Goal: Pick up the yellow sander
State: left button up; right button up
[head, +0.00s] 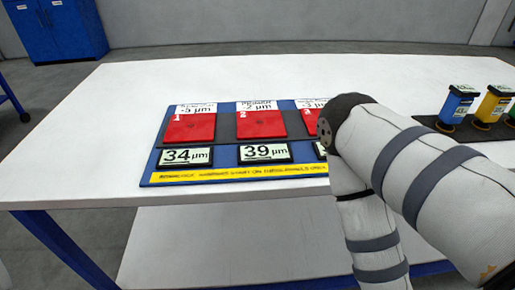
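The yellow sander (492,106) stands upright on a dark tray (430,121) at the right of the table in the head view. A blue sander (458,105) stands just left of it, and part of another tool shows at the right picture edge. My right arm fills the lower right, bent at the elbow, in front of the tray's near side. Neither gripper is in view, so I cannot see what they hold.
The white table (110,140) has free room at left and back. A blue board (153,168) with red panels (190,127) and number displays (186,156) lies mid-table, its right end hidden by my arm. A blue cabinet (60,30) stands at the back left.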

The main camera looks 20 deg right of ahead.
aim_at(497, 100)
jog(key=z, duration=1.2)
